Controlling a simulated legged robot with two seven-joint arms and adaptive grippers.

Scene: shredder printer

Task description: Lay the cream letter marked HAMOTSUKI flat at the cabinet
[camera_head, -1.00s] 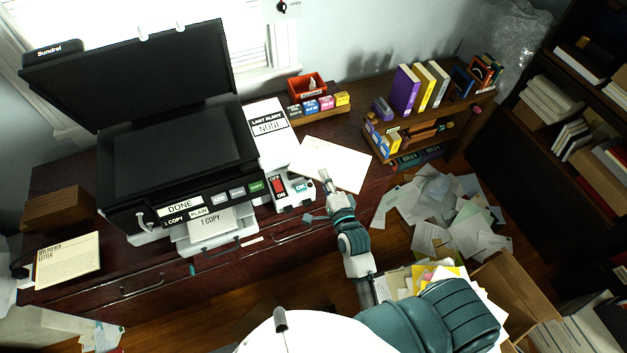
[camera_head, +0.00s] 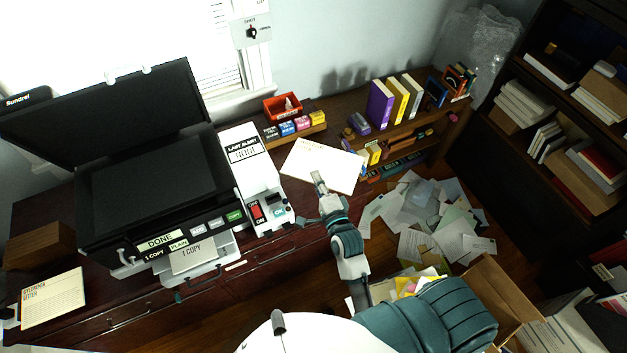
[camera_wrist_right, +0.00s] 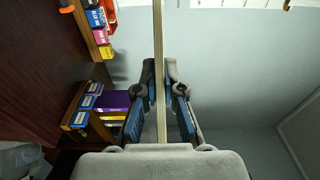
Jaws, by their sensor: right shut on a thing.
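My right gripper (camera_head: 319,180) is shut on the edge of a cream sheet (camera_head: 330,167). In the head view the sheet is beyond the fingers, right of the alert panel. No HAMOTSUKI mark is readable on it. In the right wrist view the sheet (camera_wrist_right: 159,40) shows edge-on as a thin strip between the two fingers (camera_wrist_right: 160,85). Another cream letter (camera_head: 52,298) with a printed heading lies at the far left of the dark red cabinet (camera_head: 262,278); its heading is hard to read. My left gripper is not in view.
A black printer (camera_head: 150,185) with a raised lid fills the left of the cabinet top. The white alert panel (camera_head: 250,165) stands beside it. A small bookshelf (camera_head: 432,147) is behind the sheet to the right. Loose papers (camera_head: 425,215) litter the floor near an open box (camera_head: 500,290).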

